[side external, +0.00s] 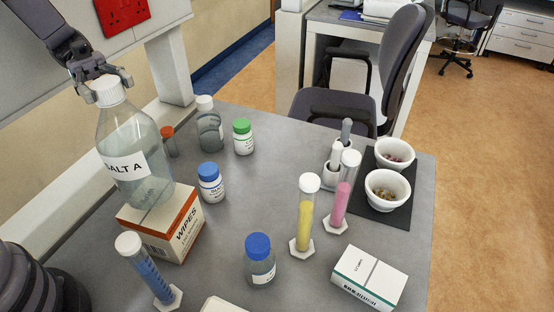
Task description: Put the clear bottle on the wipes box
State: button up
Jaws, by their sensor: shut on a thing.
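The clear bottle (128,140) has a white cap and a label that ends in "ALT A". It is upright, and its base is at the top of the wipes box (172,236). I cannot tell whether the base rests on the box or is slightly above it. The wipes box is white and orange and sits on the grey bench. My gripper (98,82) is at the top of the bottle, shut on its white cap. The far fingertip is partly hidden by the cap.
Near the box stand a blue-filled cylinder (147,268), a blue-capped bottle (211,183) and an orange-capped bottle (169,143). Yellow (305,218) and pink (342,195) cylinders, a white carton (369,277) and white bowls (387,188) are to the right.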

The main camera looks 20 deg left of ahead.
aim_at(114, 106)
jog(key=shift+f, duration=1.65)
jog(key=o, duration=1.2)
